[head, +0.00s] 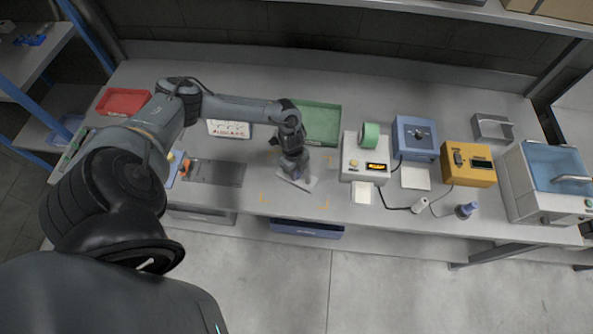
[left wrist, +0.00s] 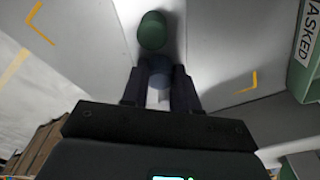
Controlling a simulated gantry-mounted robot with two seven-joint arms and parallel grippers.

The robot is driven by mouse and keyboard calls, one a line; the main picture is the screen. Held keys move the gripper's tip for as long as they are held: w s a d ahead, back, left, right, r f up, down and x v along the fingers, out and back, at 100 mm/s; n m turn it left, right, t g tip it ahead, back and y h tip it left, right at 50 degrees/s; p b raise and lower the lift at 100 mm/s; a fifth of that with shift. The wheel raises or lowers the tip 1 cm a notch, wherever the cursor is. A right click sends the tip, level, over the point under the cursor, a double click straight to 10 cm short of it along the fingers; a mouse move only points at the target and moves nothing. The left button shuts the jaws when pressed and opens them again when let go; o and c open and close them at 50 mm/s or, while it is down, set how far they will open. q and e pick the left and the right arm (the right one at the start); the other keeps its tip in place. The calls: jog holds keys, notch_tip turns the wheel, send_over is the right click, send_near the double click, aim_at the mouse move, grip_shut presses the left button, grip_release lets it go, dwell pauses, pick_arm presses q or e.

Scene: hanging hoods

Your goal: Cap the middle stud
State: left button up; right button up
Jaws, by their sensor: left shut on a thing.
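My left gripper (head: 293,171) is over a pale plate (head: 304,183) on the bench. In the left wrist view the left gripper (left wrist: 160,82) is shut on a dark blue hood (left wrist: 158,68), which sits between its fingers. A green rounded hood (left wrist: 152,30) is just beyond the blue one, on or above the pale plate. I cannot tell whether the blue hood touches a stud; the middle stud is hidden. My right gripper is not in view.
A green tray (head: 322,122) is behind the gripper and a red tray (head: 122,101) at far left. A white box (head: 352,162) with green tape (head: 370,134), a blue box (head: 414,147) and a yellow box (head: 469,166) stand right. Yellow corner marks surround the plate.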

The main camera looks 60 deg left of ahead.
pick_arm(q)
jog(key=o, duration=1.1)
